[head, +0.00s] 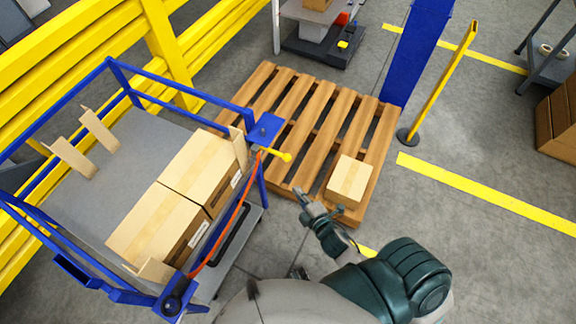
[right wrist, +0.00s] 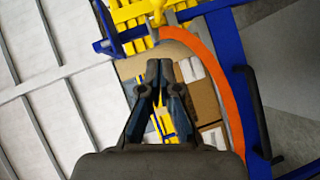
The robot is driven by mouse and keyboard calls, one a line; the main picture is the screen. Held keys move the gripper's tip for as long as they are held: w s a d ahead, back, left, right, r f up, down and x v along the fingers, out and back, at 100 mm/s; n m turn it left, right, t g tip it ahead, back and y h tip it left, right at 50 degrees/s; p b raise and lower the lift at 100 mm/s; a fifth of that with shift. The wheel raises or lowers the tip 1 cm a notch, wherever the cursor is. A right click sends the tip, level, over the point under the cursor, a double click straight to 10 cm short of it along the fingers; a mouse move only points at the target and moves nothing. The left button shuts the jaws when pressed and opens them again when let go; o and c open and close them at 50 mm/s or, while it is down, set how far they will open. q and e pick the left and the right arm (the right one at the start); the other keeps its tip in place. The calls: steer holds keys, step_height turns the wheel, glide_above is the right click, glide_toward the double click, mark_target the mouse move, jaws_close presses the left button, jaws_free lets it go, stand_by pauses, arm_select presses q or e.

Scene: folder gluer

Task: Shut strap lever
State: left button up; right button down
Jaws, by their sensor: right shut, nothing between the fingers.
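The yellow strap lever (head: 279,155) sits at the blue corner bracket (head: 265,130) of the cart and sticks outward to the right, ending in a round knob. An orange strap (head: 228,226) runs from it along the cart's open side to the near corner. In the right wrist view the orange strap (right wrist: 228,85) curves past on the right, and a yellow part (right wrist: 158,14), apparently the lever, shows at the top. My right gripper (head: 298,192) is shut and empty, below and slightly right of the lever, apart from it. My left gripper is out of view.
The blue-railed cart holds two cartons (head: 160,224) behind the strap. A wooden pallet (head: 318,122) with a small box (head: 349,181) lies beyond my right gripper. A yellow guard rail (head: 172,45) stands behind the cart.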

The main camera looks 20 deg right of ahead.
steer(key=shift+w, duration=0.1)
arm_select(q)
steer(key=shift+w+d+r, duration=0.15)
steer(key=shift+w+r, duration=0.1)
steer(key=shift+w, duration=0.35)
arm_select(e)
steer(key=d+x, duration=0.2)
steer(key=x, duration=1)
steer(key=shift+w+d+f, duration=0.35)
steer(key=shift+d+f, duration=0.05)
steer(key=shift+f, duration=0.05)
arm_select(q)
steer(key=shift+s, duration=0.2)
